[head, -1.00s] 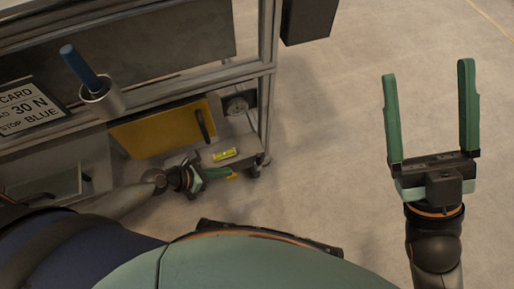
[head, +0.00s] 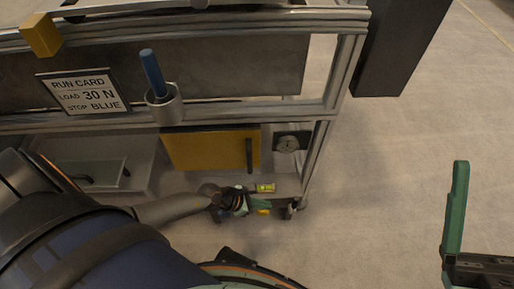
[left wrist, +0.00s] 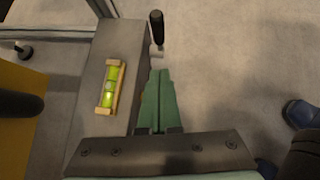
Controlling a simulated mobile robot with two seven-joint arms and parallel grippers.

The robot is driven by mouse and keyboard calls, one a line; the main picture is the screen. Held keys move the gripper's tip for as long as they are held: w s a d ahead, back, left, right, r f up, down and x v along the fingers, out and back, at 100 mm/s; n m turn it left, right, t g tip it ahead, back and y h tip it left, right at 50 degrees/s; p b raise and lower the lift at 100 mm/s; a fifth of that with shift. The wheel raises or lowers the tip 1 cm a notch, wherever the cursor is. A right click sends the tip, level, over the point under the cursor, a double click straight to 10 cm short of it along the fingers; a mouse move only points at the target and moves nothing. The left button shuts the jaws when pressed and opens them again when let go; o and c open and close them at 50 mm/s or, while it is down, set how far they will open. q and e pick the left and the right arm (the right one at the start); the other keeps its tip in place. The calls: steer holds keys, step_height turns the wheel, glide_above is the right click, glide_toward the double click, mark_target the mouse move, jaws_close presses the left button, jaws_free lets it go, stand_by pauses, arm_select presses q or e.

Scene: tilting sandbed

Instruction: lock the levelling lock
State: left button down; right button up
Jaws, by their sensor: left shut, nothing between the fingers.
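A lever with a black handle (left wrist: 157,28) and a small grey base stands at the edge of a grey ledge (left wrist: 125,45) in the left wrist view. It is likely the levelling lock, though no label shows. My left gripper (left wrist: 159,75) is shut and empty, its green fingers pointing toward the lever's base; I cannot tell whether they touch it. In the head view the left gripper (head: 255,208) is low beside the ledge, and the lever is not clear there. My right gripper (head: 457,210) is open at the right edge, with one finger cut off.
A spirit level (left wrist: 110,88) with a yellow-green vial lies on the ledge. A yellow panel (head: 205,150) with a dark handle, a cup with a blue rod (head: 165,108) and a run card (head: 83,92) are on the frame. The floor at right is clear.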

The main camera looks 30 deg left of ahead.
mark_target(294, 205)
arm_select(q)
steer(key=w+d+f+b, duration=0.2)
steer(key=w+d, duration=0.2)
steer(key=shift+w+d+f, duration=0.3)
steer(key=shift+w+d, duration=0.05)
arm_select(e)
steer(key=f, duration=0.3)
steer(key=shift+w+a, duration=0.1)
steer(key=shift+a, duration=0.1)
